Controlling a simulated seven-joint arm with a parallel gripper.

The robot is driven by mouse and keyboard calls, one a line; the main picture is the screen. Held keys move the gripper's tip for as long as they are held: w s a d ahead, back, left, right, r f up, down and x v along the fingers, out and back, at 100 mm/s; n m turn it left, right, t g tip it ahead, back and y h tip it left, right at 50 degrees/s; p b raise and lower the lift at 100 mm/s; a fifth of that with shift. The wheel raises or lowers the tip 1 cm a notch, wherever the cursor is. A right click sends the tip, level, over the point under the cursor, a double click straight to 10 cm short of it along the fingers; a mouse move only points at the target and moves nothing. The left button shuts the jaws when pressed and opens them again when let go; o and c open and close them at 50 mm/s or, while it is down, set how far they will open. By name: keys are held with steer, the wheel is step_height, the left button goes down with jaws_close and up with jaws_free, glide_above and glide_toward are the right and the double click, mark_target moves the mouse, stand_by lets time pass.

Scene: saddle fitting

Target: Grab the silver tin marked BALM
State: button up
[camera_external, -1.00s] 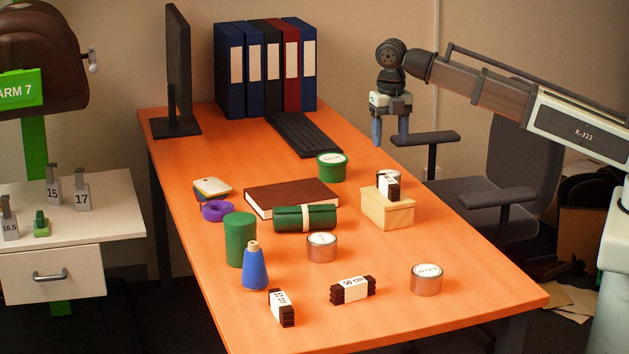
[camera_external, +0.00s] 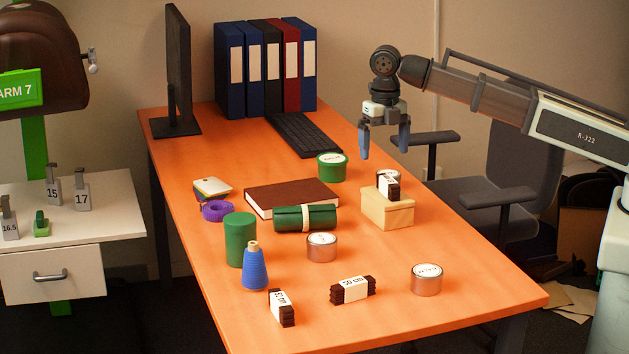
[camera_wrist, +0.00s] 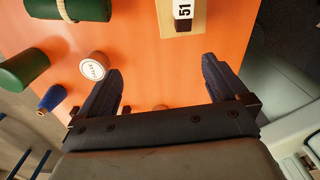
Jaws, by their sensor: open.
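One short silver tin (camera_external: 322,249) with a white top label stands mid-table; its lettering is tiny. It also shows in the wrist view (camera_wrist: 92,67), left of my left finger, where the small label seems to read BALM. A second silver tin (camera_external: 426,282) stands near the right front edge; I cannot read its label surely. My gripper (camera_external: 384,153) is open and empty, high above the table's right side. Its fingers (camera_wrist: 162,66) are wide apart in the wrist view.
The wooden box (camera_external: 387,212) carries a dark labelled bundle (camera_external: 388,186).

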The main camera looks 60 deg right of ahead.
steer(key=s+a+f+n, duration=0.1)
steer(key=s+a, duration=0.4)
steer(key=a, duration=0.2)
steer(key=s+a+f+n, duration=0.1)
steer(key=s+a+n, duration=0.1)
steer(key=s+a, duration=0.35)
steer(key=m+y, duration=0.1)
steer(key=m, duration=1.9)
glide_toward(428, 270)
steer(key=shift+t, duration=0.4)
steer(key=shift+a+f, duration=0.2)
steer(key=shift+f, duration=1.65)
steer(key=shift+a+f, duration=0.15)
steer(key=shift+f, duration=1.7)
steer(key=shift+a+f, duration=0.2)
steer(key=shift+f, duration=1.7)
